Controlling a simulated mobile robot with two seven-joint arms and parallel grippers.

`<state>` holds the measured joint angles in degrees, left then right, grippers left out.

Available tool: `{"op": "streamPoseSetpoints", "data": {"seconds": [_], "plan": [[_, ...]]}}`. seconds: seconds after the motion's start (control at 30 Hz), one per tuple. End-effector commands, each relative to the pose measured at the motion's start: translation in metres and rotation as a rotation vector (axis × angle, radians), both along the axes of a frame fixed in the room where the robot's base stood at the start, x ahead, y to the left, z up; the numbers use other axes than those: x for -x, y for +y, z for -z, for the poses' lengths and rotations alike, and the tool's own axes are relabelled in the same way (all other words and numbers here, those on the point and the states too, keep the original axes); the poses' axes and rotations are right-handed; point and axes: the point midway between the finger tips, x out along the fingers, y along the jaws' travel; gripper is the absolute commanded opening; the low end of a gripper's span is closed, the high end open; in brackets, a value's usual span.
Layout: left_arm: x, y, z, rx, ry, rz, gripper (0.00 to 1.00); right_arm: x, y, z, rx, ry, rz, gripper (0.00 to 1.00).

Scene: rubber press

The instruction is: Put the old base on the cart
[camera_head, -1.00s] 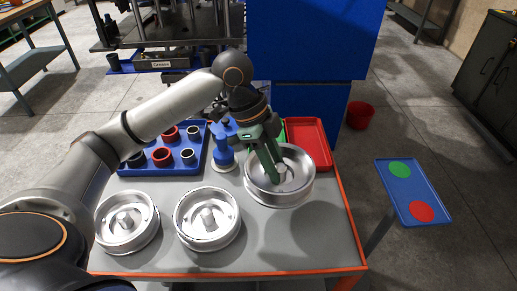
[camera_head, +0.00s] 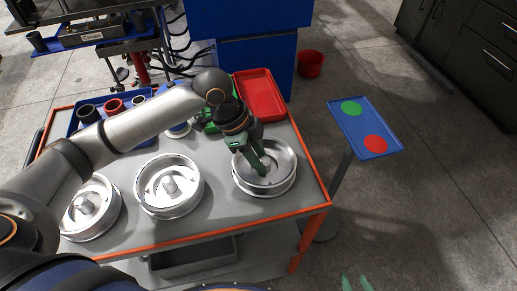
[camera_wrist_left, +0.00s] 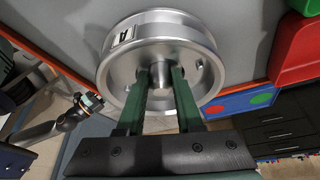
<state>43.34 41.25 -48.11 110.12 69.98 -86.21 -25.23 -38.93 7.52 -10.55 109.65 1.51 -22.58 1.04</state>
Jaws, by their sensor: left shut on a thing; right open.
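Three round silver metal bases are at the cart (camera_head: 215,222), a grey top with orange edges. The left base (camera_head: 90,207) and the middle base (camera_head: 168,186) stand on it. My left gripper (camera_head: 264,170) is shut on the central hub of the right base (camera_head: 284,180). In the left wrist view, the green fingers (camera_wrist_left: 160,78) grip the hub from both sides, and a small label shows on the base (camera_wrist_left: 112,72). I cannot tell whether this base touches the cart top. My right gripper (camera_head: 356,284) shows only two green fingertips, apart, at the bottom edge.
A red tray (camera_head: 258,95) lies at the cart's back right, with a blue tray (camera_head: 76,122) of rings at the back left. A blue stand (camera_head: 366,130) with green and red discs is right of the cart. A red bucket (camera_head: 311,64) is on the floor.

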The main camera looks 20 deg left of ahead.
Motion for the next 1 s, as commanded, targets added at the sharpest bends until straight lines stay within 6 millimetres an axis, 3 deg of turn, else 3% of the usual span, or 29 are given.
{"op": "streamPoseSetpoints", "data": {"seconds": [0.2, 0.23, 0.47, 0.67, 1.0], "plan": [[-0.002, -0.001, -0.002, 0.005, -0.008, 0.000, 0.00, 0.000, 0.000, 0.000, 0.000, 0.000, 0.000, 0.50], [0.000, 0.000, 0.001, 0.001, -0.001, 0.001, 0.38, 0.000, 0.000, 0.000, 0.000, 0.000, 0.000, 0.50], [0.000, 0.000, 0.000, 0.001, -0.001, 0.001, 0.64, 0.000, 0.000, 0.000, 0.000, 0.000, 0.000, 0.50], [0.000, 0.003, -0.008, 0.000, -0.003, 0.000, 0.65, 0.000, 0.000, -0.001, 0.000, 0.000, 0.000, 0.50], [0.003, 0.028, -0.073, 0.004, -0.011, -0.001, 0.65, 0.000, 0.000, -0.010, 0.000, 0.000, 0.000, 0.50]]}}
